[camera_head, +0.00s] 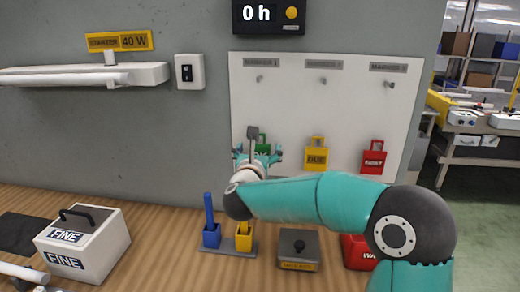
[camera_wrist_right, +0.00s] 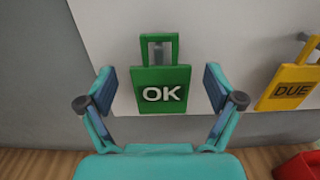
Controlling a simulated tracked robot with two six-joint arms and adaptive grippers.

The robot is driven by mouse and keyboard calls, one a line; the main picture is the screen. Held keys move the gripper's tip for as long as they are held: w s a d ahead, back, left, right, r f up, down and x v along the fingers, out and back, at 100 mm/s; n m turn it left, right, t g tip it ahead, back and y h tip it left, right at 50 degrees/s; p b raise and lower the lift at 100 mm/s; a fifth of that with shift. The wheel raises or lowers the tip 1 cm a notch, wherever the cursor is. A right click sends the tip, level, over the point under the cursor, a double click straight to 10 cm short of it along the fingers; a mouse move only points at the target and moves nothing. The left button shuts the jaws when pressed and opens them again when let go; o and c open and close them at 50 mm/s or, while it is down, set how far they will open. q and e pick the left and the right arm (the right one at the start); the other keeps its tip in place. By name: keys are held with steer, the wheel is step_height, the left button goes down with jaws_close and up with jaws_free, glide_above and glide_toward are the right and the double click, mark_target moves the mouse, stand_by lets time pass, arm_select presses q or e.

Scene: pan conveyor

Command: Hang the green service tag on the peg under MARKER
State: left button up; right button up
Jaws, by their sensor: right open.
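The green service tag (camera_head: 263,143), printed OK, is at the lower left of the white board (camera_head: 288,100), partly hidden by my right gripper (camera_head: 258,158). In the right wrist view the green tag (camera_wrist_right: 160,98) is upright with an open handle loop. The gripper (camera_wrist_right: 160,90) is open, its fingers on either side of the tag with gaps and not closed on it. Three pegs show bare: left peg (camera_head: 260,79), middle peg (camera_head: 323,81) and right peg (camera_head: 389,84). Each sits under a grey label reading MARKER with a small number. My left gripper is not in view.
A yellow DUE tag (camera_head: 316,157) and a red tag (camera_head: 373,160) are right of the green one. Below are a blue holder (camera_head: 211,236), a yellow holder (camera_head: 244,241), a grey box (camera_head: 298,247), and a red bin (camera_head: 356,252). A FINE weight (camera_head: 84,243) stands left.

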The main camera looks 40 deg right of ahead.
mark_target(259, 145)
steer(key=c, duration=1.2)
steer(key=shift+r, duration=0.35)
steer(key=shift+r, duration=0.2)
steer(key=shift+a, duration=0.1)
steer(key=shift+b+v, duration=1.5)
steer(key=shift+v, duration=0.6)
steer(key=shift+b+v, duration=0.75)
steer(key=shift+v, duration=0.9)
